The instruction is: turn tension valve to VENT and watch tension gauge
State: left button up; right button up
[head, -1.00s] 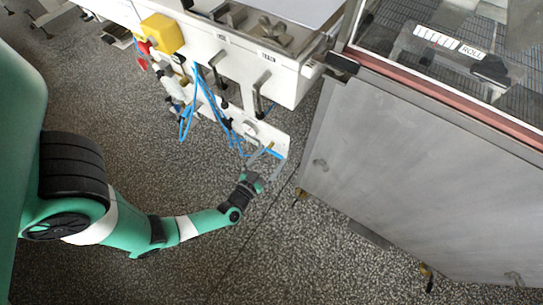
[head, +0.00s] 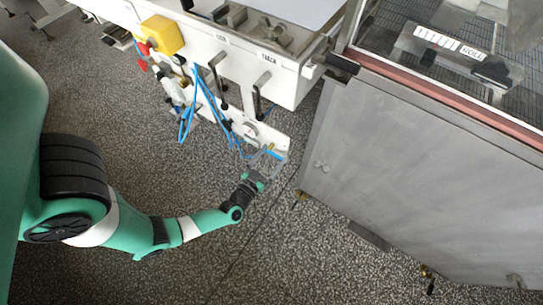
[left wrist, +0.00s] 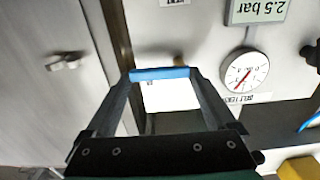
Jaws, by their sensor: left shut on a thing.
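The tension valve's blue handle (left wrist: 160,73) spans the gap between my left gripper's fingertips in the left wrist view. My left gripper (left wrist: 160,78) is shut on it, one finger at each end. In the head view my left gripper (head: 268,158) reaches the lower end of the white machine panel, and the valve is small there. The round white tension gauge (left wrist: 245,72) is right of the handle in the left wrist view. It has a red needle, but its exact reading is too small to tell. The valve's position marks are not legible. My right gripper is not in view.
A display (left wrist: 258,10) reading 2.5 bar is above the gauge. Blue hoses (head: 205,100) hang left of the valve, and two levers (head: 258,95) hang above it. A grey metal cabinet (head: 420,170) stands to the right. The speckled floor (head: 270,250) below is clear.

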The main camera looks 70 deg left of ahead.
pick_arm(q)
jog(key=shift+m, duration=0.4)
jog(key=m+p, duration=0.1)
jog(key=m, duration=0.2)
jog(key=shift+f+p, duration=0.35)
jog(key=shift+p, duration=0.05)
jog(key=m, duration=0.1)
jog(key=f+m, duration=0.1)
jog(key=m, duration=0.1)
jog(key=shift+m+p, duration=0.3)
jog(key=shift+p, duration=0.05)
jog(key=m, duration=0.3)
jog(key=f+m, duration=0.1)
jog(key=shift+s+a, duration=0.25)
jog(key=shift+a, duration=0.05)
jog(key=m, duration=0.4)
jog(key=a+m, duration=0.1)
jog(key=m, duration=0.1)
jog(key=shift+s+f, duration=0.3)
jog(key=shift+s, duration=0.05)
jog(key=shift+m, duration=0.3)
jog(key=o, duration=1.1)
jog(key=shift+c, duration=0.2)
jog(key=shift+s, duration=0.1)
